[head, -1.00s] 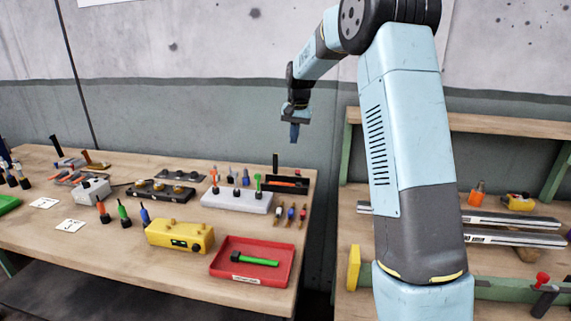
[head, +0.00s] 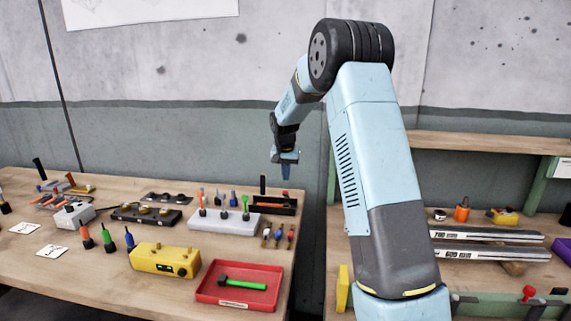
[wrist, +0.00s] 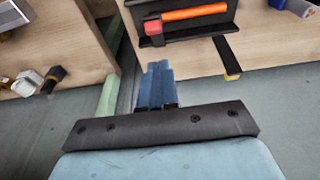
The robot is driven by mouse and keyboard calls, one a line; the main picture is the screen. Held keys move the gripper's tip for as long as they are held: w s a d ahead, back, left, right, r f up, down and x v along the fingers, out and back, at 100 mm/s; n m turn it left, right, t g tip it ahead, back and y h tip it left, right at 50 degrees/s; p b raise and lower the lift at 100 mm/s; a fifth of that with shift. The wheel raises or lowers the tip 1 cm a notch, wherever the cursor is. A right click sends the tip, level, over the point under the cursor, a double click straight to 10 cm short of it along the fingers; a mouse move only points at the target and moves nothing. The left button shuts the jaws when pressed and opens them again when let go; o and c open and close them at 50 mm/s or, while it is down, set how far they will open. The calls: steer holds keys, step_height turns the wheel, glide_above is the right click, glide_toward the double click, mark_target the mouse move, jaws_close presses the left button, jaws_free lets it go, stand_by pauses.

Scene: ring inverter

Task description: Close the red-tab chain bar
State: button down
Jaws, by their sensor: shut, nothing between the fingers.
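My gripper (head: 286,172) hangs in the air by the wall, above the back right corner of the left bench. Its blue fingers (wrist: 157,70) are together and empty in the wrist view, over the gap between two wooden surfaces. No part is clearly readable as the red-tab chain bar. Two long grey labelled bars (head: 487,234) lie on the right bench; no red tab can be made out on them. A red-headed tool (head: 529,293) stands by the green rail at the lower right. A red block (wrist: 153,27) sits in a black holder beside an orange rod.
The left bench (head: 50,270) carries a red tray (head: 205,294) with a green-handled hammer, a yellow box (head: 165,260), a white tool block (head: 222,225) and several small tools. A gap separates it from the right bench (head: 390,255).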

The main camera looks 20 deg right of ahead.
mark_target(286, 194)
steer(key=shift+s+a+f, duration=0.25)
steer(key=shift+s+f, duration=0.25)
steer(key=shift+f, duration=0.15)
steer(key=shift+s+a+f, duration=0.2)
steer(key=shift+s+f, duration=0.3)
steer(key=shift+f, duration=0.15)
